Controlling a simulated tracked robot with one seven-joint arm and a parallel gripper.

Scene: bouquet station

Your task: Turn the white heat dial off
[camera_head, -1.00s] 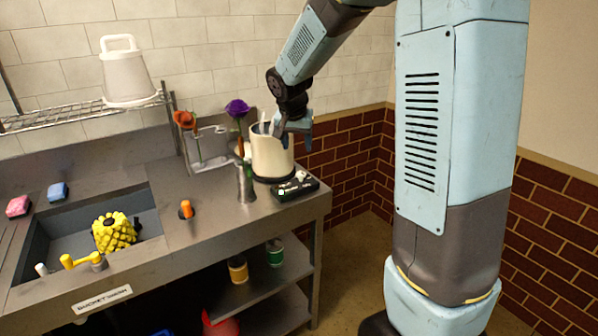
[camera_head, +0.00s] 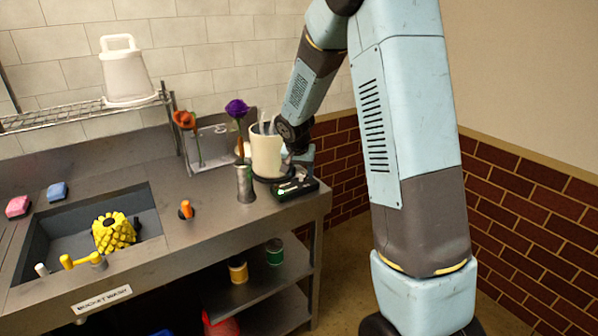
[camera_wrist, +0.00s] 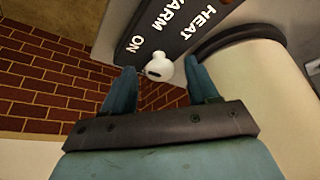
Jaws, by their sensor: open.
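The white heat dial (camera_wrist: 160,67) is a small rounded knob with a dark mark on its left side in the wrist view. It sticks out from a dark control panel (camera_wrist: 163,28) lettered HEAT, WARM and ON, close to the word ON. My gripper (camera_wrist: 158,71) is open, with one finger on each side of the dial. Gaps show between the fingers and the dial, and I cannot tell whether either touches. In the head view my gripper (camera_head: 300,156) is low at the right of the cream pot (camera_head: 266,153), above the dark heater base (camera_head: 292,190).
A metal cup (camera_head: 246,184) stands left of the heater. A purple flower (camera_head: 237,108) and a red flower (camera_head: 185,119) stand behind it. The sink (camera_head: 52,240) holds a yellow knobbly object (camera_head: 114,232). Open floor lies right of the counter.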

